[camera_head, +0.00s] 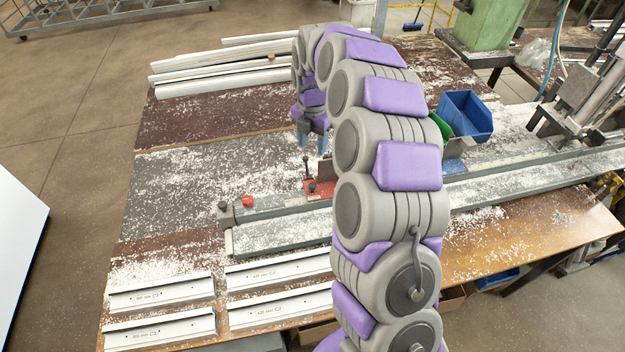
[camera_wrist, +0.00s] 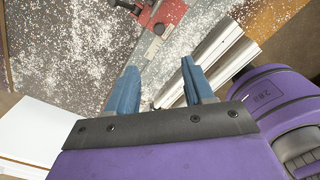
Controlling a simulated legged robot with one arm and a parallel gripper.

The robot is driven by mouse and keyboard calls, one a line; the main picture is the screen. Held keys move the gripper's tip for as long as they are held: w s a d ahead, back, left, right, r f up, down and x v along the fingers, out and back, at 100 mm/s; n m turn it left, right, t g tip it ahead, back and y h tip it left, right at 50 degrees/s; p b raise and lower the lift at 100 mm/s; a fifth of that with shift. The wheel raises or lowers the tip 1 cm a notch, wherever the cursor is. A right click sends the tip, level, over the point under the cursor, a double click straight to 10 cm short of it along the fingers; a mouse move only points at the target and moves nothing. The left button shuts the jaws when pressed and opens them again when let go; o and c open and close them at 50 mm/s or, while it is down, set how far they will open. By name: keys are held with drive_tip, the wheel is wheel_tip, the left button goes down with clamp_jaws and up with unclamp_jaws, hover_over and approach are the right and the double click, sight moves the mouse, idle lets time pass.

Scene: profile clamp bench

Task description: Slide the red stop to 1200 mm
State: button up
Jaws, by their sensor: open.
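The red stop (camera_head: 322,188) sits on the long grey rail (camera_head: 280,206) and has an upright black lever (camera_head: 307,165). My arm hides the rail just right of it. My gripper (camera_head: 312,143) hangs above and behind the stop, with its blue fingers pointing down. In the wrist view the fingers (camera_wrist: 160,68) are apart with nothing between them. The red stop (camera_wrist: 167,12) shows at the top edge there, beyond the fingertips and not touching them. I cannot read any millimetre scale on the rail.
A red knob (camera_head: 247,201) is at the rail's left end. White profiles lie in front (camera_head: 160,293) and at the back left (camera_head: 220,70). A blue bin (camera_head: 466,115) stands behind my arm on the right. White chips cover much of the bench.

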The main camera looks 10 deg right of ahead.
sight(313, 184)
wheel_tip(313, 184, down, 18)
drive_tip(key=shift+w+r+b, duration=0.15)
drive_tip(key=shift+r+b, duration=0.1)
drive_tip(key=shift+b, duration=0.3)
clamp_jaws()
idle(0.4)
